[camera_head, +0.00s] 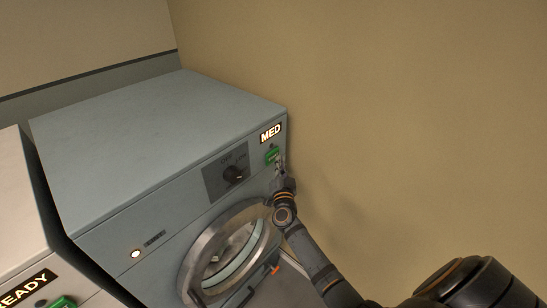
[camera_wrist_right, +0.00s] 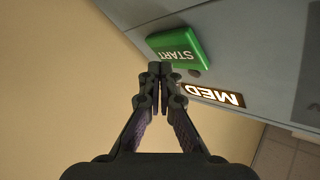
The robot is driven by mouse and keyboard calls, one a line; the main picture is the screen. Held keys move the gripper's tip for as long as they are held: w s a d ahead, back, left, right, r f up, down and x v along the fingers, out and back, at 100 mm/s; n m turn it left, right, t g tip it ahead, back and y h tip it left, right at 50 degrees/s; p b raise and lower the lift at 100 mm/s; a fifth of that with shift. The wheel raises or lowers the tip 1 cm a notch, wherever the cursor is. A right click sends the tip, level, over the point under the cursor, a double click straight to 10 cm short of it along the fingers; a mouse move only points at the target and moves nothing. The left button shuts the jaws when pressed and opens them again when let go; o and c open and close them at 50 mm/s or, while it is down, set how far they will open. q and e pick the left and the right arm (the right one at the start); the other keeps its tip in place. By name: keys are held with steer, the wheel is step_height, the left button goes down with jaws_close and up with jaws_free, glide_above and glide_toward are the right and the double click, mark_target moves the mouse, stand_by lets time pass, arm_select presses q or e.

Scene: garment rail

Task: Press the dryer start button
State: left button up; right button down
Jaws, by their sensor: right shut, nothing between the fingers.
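The grey-blue dryer (camera_head: 165,125) stands against the wall, with a lit MED display (camera_head: 271,132) at the upper right of its front. The green START button (camera_head: 272,156) sits just below the display. In the right wrist view the START button (camera_wrist_right: 178,49) and the MED display (camera_wrist_right: 214,95) appear upside down. My right gripper (camera_head: 280,163) is shut and empty, close to the button at its lower right. In the right wrist view its fingertips (camera_wrist_right: 160,68) are beside the button's edge; I cannot tell whether they touch it. My left gripper is not in view.
A second machine with a READY display (camera_head: 27,288) stands at the left. The beige wall (camera_head: 400,120) is close to the dryer's right side.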

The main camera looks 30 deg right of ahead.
steer(key=shift+w+a, duration=0.1)
steer(key=shift+w, duration=0.2)
